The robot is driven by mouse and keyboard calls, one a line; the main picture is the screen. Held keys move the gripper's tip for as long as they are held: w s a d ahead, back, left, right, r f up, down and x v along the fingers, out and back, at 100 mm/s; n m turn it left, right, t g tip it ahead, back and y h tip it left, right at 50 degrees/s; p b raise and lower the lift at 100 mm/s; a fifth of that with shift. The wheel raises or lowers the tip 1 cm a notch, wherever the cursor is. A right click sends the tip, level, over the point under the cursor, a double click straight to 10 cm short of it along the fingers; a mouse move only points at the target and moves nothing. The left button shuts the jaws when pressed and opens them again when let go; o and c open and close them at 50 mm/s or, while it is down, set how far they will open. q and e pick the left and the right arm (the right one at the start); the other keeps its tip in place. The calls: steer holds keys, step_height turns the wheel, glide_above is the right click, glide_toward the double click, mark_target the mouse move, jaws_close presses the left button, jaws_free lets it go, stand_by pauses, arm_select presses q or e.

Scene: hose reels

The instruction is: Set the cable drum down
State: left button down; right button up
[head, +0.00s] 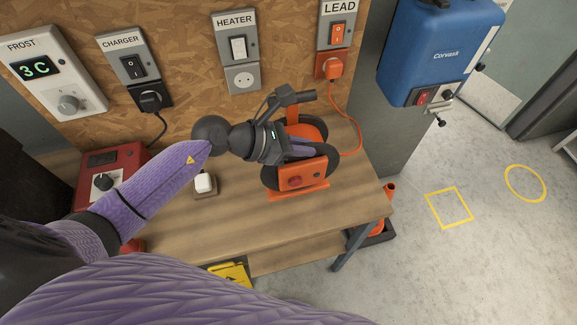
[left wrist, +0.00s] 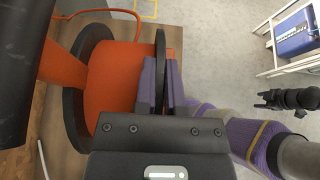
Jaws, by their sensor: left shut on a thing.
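The cable drum (head: 318,174) is orange with black round flanges and an orange frame with a red round knob. It is upright at the right part of the wooden bench (head: 235,222). My left gripper (head: 302,149) reaches in from the left and is shut on the drum. In the left wrist view its purple fingers (left wrist: 160,88) close around the rim of one black flange, beside the orange core of the drum (left wrist: 110,75). Whether the drum's foot bears fully on the bench is hard to tell.
An orange cable (head: 357,125) runs to a plug (head: 333,67) under the LEAD switch. A blue Corvask unit (head: 430,50) is at right. Bare bench lies in front of the drum.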

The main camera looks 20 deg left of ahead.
mark_target(301, 167)
arm_select(q)
step_height(301, 167, down, 6)
steer(key=shift+f+b, duration=0.25)
steer(key=shift+b, duration=0.65)
steer(key=shift+f, duration=0.15)
steer(key=c, duration=1.2)
jaws_free()
steer(key=shift+f, duration=0.15)
steer(key=o, duration=0.5)
